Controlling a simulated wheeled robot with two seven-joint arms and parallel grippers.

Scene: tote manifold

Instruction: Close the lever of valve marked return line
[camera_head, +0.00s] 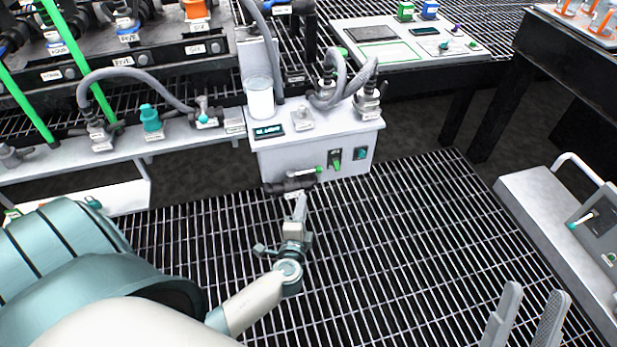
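A dark valve (288,186) projects from the lower front of the white pump cabinet (278,160). A lever with a green tip (312,171) lies roughly level above it, pointing right. A small white tag hangs by the valve; its text is too small to read, so I cannot confirm it is the return line. My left gripper (300,200) is just below and in front of this valve, its fingers pointing at it. I see the fingers nearly edge-on and cannot tell contact or opening. My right gripper (526,312) is at the lower right, fingers apart, empty, far from the valve.
A green knob (336,163) and a teal switch (360,154) sit right of the valve. Hoses and a white canister (260,98) are on the cabinet top. A pipe bench (185,137) stands left, a grey cart (545,205) right. The grating floor between is clear.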

